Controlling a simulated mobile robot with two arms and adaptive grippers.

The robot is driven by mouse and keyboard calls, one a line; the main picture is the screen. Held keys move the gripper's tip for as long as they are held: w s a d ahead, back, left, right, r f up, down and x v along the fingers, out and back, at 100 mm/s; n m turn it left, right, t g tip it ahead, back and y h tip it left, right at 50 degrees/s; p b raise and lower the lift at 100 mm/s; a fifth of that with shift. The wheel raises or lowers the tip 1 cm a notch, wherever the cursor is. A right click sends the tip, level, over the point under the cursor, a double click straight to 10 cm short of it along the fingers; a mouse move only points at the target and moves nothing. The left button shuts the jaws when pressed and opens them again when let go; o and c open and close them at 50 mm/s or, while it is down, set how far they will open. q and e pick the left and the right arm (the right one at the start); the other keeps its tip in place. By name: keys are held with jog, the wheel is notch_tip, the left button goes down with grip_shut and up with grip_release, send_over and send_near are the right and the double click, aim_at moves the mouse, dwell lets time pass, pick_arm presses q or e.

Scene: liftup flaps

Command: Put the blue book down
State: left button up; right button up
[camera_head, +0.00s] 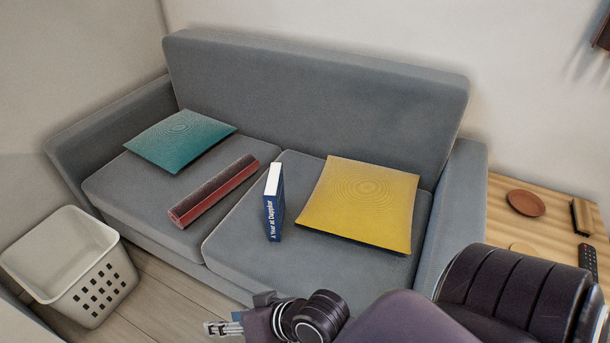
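The blue book (273,205) stands upright on the grey sofa's seat, near the seam between the two cushions. Its blue spine with white lettering faces me, and no gripper touches it. My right gripper (222,327) is low in the head view, in front of the sofa and below the book in the picture. Its fingers are small and seen at an angle, so I cannot tell whether they are open or shut. My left gripper is not in view.
The grey sofa (310,92) also holds a teal pillow (181,140), a rolled red mat (213,191) and a yellow pillow (360,203). A white basket (68,262) stands on the floor at left. A wooden side table (508,232) at right holds a brown plate (525,203) and a remote (587,261).

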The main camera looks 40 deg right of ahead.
jog(key=s+d+f+n+g+h, duration=0.3)
jog(key=s+d+n+g+h, duration=0.1)
jog(key=s+d, duration=0.7)
jog(key=shift+s+f+g+h, duration=0.3)
jog(key=shift+s+f+g, duration=0.1)
jog(key=shift+s, duration=0.15)
jog(key=shift+a, duration=0.1)
